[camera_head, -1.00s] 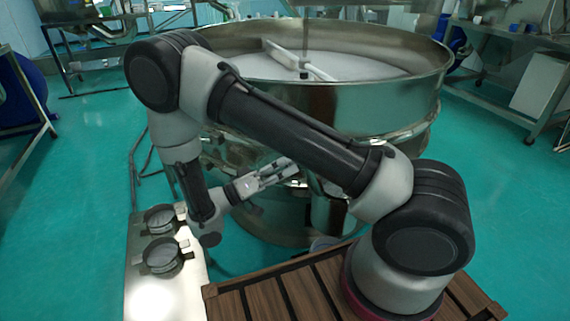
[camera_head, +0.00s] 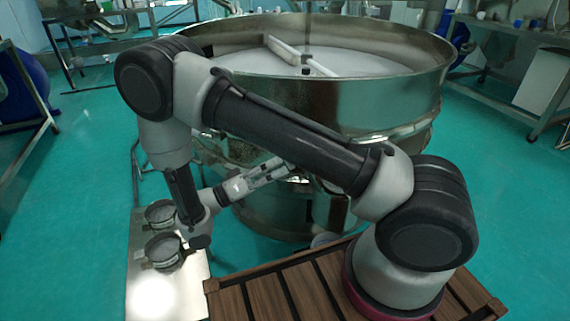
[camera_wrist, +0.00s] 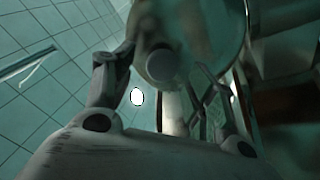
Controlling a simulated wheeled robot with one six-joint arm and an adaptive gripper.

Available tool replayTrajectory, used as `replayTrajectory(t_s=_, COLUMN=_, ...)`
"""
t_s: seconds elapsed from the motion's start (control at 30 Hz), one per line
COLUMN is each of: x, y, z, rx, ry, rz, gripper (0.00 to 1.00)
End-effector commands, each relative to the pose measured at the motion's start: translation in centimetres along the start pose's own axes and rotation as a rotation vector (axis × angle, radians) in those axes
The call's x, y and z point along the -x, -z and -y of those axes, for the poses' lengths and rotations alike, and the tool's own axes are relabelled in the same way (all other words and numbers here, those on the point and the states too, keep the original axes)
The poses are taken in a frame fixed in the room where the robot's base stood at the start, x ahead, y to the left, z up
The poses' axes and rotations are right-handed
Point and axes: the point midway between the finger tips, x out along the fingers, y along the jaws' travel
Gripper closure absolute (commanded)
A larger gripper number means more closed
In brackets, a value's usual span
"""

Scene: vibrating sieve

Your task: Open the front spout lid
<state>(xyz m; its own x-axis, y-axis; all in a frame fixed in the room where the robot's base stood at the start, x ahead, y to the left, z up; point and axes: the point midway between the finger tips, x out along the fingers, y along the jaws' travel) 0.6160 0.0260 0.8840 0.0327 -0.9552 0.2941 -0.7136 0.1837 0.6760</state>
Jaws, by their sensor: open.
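The vibrating sieve is a large round steel drum (camera_head: 330,105) in the head view, with pale material inside. My gripper (camera_head: 286,166) is low against its near side, under my forearm. The front spout and its lid cannot be made out there, because my arm covers much of that side. In the wrist view, my gripper (camera_wrist: 160,85) is open, with one finger on each side.
A bench (camera_head: 140,235) at the left holds two small round clamp-like parts (camera_head: 163,250). A slatted wooden pallet (camera_head: 275,291) lies at the bottom. Steel tables stand at both sides. Green floor (camera_head: 70,180) is open at the left.

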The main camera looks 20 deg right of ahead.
Motion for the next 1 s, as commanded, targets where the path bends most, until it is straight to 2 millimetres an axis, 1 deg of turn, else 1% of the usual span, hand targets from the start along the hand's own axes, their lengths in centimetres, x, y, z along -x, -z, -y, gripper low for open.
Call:
replayTrajectory(t_s=0.03, x=1.3, y=0.0, z=0.1, rx=-0.004, ry=0.003, rz=-0.002, gripper=0.44)
replayTrajectory(t_s=0.2, x=5.1, y=0.0, z=0.1, rx=-0.003, ry=0.002, rz=-0.001, gripper=0.44)
replayTrajectory(t_s=0.3, x=6.8, y=0.0, z=0.0, rx=-0.002, ry=0.002, rz=0.000, gripper=0.44)
replayTrajectory(t_s=0.4, x=8.0, y=0.0, z=0.1, rx=-0.001, ry=0.001, rz=0.000, gripper=0.44)
replayTrajectory(t_s=0.57, x=8.7, y=0.0, z=0.0, rx=0.000, ry=0.000, rz=0.001, gripper=0.44)
replayTrajectory(t_s=1.0, x=8.6, y=0.0, z=0.0, rx=0.000, ry=0.000, rz=0.001, gripper=0.44)
